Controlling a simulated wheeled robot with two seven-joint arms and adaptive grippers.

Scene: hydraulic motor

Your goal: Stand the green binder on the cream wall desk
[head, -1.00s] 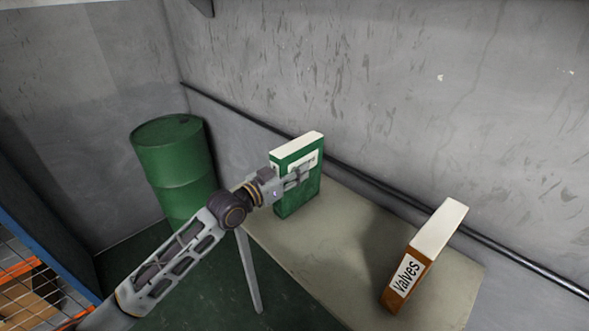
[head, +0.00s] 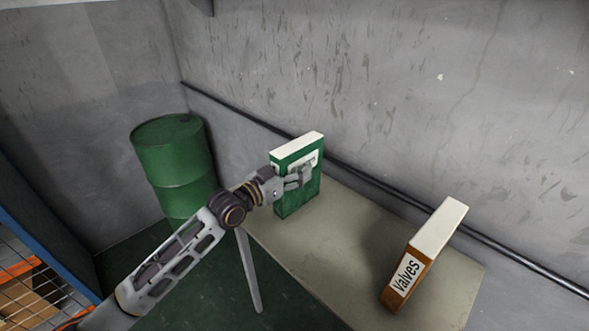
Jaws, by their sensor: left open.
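The green binder (head: 297,201) stands upright near the far left end of the cream wall desk (head: 335,250), its white page edges facing up. A pale label shows on its near face, partly covered by my gripper. My left gripper (head: 303,177) is open in front of the binder's spine side, close to the label. I cannot tell whether its fingers touch the binder. My right gripper is not in view.
An orange-brown binder (head: 411,274) labelled "Valves" stands at the right part of the desk. A green drum (head: 175,165) stands left of the desk. A dark pipe (head: 375,181) runs along the wall behind. The middle of the desk top is clear.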

